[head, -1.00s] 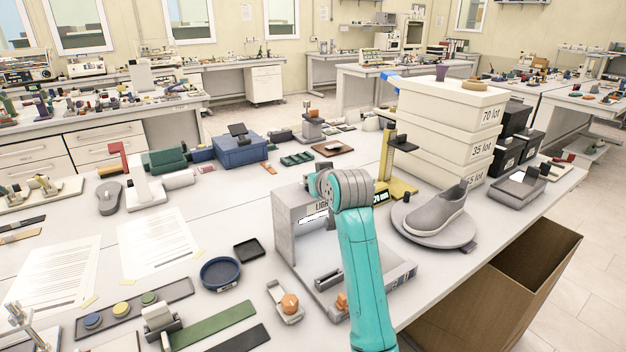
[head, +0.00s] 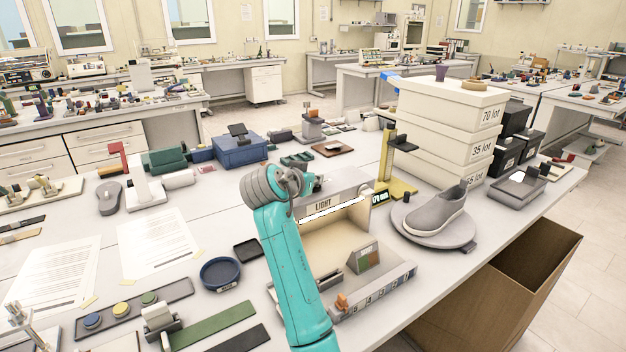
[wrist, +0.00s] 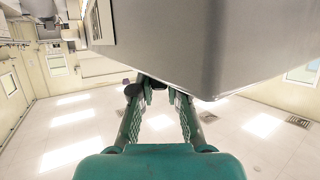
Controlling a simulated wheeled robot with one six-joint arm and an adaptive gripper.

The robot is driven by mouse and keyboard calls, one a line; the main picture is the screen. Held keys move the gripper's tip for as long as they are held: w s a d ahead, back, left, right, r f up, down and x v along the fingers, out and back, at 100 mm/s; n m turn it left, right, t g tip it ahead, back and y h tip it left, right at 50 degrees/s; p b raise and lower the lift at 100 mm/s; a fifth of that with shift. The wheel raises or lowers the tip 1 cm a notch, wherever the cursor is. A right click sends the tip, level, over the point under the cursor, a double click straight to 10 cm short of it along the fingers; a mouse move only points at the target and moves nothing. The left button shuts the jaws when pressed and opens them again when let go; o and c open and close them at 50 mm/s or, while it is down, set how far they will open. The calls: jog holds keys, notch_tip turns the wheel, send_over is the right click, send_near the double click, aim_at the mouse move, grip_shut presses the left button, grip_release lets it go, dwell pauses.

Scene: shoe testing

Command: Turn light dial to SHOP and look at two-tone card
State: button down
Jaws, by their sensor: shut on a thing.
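The light booth (head: 345,190) is a grey box labelled LIGHT, with a bright strip under its top edge and a warm cream interior. My gripper (wrist: 161,92) shows in the wrist view with both fingertips at the edge of the booth's grey panel (wrist: 210,50). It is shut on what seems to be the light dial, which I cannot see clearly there. In the head view my wrist and arm cover the booth's left side, and the dial's setting is hidden.
A grey shoe (head: 437,215) stands on a round plate right of the booth, beside stacked white boxes (head: 445,130). A yellow gauge stand (head: 387,165) is behind. A blue round dish (head: 220,273) and black tray (head: 246,250) lie left of my arm.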

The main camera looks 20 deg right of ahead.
jog(key=shift+f+m+g, duration=0.1)
jog(key=shift+m+g, duration=0.2)
jog(key=c, duration=1.2)
grip_release()
jog(key=shift+o, duration=0.2)
jog(key=v, duration=1.2)
jog(key=shift+f, duration=0.15)
jog(key=shift+a, duration=0.1)
